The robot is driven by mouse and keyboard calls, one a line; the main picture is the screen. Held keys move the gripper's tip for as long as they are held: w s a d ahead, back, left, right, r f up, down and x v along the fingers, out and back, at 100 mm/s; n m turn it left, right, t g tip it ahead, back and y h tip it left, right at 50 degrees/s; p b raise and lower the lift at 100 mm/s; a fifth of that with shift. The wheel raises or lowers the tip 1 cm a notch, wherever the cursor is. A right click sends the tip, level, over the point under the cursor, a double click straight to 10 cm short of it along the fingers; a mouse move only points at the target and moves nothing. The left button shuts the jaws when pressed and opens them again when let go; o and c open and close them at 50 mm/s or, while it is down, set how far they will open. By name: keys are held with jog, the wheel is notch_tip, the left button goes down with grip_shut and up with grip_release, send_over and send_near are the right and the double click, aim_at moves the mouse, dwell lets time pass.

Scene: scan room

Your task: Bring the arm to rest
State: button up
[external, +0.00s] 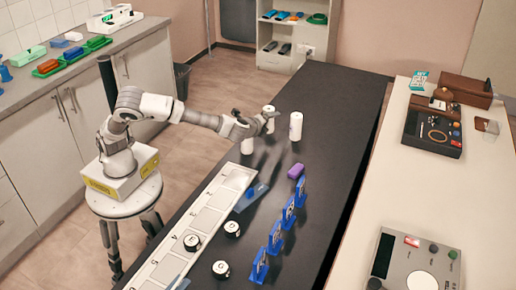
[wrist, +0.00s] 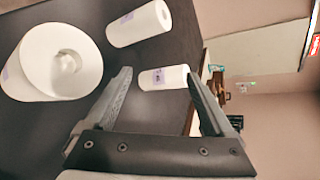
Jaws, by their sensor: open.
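My arm reaches from its base on a stool out over the black table (external: 340,110). My gripper (external: 264,119) is above the table's far left part, among white cylinders. In the wrist view my gripper (wrist: 158,75) is open, its two fingers spread, with nothing held. A white cylinder with a pale label (wrist: 164,77) shows beyond and between the fingertips. Another white cylinder (wrist: 139,24) is above it in the picture, and a large hollow-topped one (wrist: 55,65) is at left. In the external view, one cylinder (external: 296,127) stands just right of the gripper.
A white counter (external: 440,190) with devices is at right. A cabinet counter (external: 80,50) is at left.

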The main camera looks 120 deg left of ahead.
jog(key=s+d+r+n+h+p, duration=0.2)
jog(key=s+d+r+n+h, duration=0.25)
jog(key=n, duration=0.35)
jog(key=s+d+f+t+h+b, duration=0.1)
jog(key=s+d+f+h+b, duration=0.15)
jog(key=s+d, duration=0.6)
jog(key=s+d+f+m+t+h+b, duration=0.1)
jog(key=s+d+t+h, duration=0.15)
jog(key=s+d, duration=0.55)
jog(key=s+d+f+t+h+b, duration=0.15)
jog(key=s+d+h, duration=0.25)
jog(key=s+d, duration=0.45)
notch_tip(320, 180, up, 25)
jog(key=d+p, duration=0.1)
jog(key=p, duration=2.3)
jog(key=shift+w+d+g, duration=0.2)
jog(key=shift+d+g, duration=0.2)
jog(key=shift+o, duration=0.5)
